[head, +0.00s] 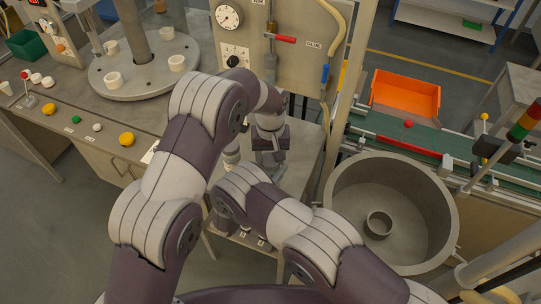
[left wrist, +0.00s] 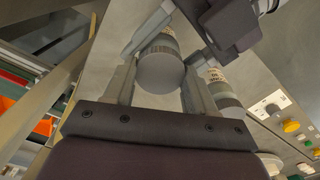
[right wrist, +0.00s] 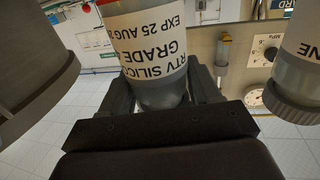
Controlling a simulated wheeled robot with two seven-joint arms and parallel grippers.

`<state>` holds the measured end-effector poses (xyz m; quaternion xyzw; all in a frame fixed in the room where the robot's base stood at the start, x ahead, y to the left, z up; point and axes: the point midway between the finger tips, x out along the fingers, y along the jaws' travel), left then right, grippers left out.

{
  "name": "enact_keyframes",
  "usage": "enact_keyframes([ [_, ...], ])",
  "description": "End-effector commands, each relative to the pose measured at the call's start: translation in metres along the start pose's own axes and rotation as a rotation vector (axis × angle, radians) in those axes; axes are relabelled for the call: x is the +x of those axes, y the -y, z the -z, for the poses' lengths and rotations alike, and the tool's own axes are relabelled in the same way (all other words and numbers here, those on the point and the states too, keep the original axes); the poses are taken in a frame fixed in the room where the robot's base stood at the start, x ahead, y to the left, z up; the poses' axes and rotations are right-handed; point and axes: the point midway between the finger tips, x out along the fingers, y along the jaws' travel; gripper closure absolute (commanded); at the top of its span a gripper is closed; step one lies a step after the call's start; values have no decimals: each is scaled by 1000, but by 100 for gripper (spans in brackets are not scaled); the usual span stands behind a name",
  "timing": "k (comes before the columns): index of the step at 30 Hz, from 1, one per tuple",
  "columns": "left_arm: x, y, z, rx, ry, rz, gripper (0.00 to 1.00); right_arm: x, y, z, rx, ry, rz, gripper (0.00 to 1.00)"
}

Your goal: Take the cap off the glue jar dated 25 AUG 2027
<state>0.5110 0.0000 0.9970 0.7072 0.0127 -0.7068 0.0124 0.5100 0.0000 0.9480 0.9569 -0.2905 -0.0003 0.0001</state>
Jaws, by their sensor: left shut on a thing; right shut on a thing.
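The glue jar (right wrist: 155,45), with a white label reading EXP 25 AUG and a year cut off by the frame, stands between the fingers of my right gripper (right wrist: 162,88), which is shut on its body. My left gripper (head: 270,150) is shut on a round grey cap (left wrist: 160,72) in the left wrist view; a strip of label shows just behind it. Part of my dark right gripper (left wrist: 232,25) reaches in beside that jar. Whether the cap is still seated on the jar cannot be told. In the head view my arms hide the jar.
A second labelled jar (left wrist: 222,90) stands close beside the left fingers; one also shows at right in the right wrist view (right wrist: 300,80). A large round grey bin (head: 345,205), a conveyor with an orange tray (head: 405,95) and a control panel (head: 290,60) surround my arms.

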Motion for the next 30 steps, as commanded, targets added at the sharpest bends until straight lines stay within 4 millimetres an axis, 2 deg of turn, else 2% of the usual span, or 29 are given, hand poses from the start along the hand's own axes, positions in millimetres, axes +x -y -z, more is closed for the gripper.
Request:
enact_keyframes([
  [13,-2,0,0,2,0,0,81,0,0,0,0,0,0,100],
  [30,-21,0,0,3,0,0,81,0,0,0,1,0,1,100],
])
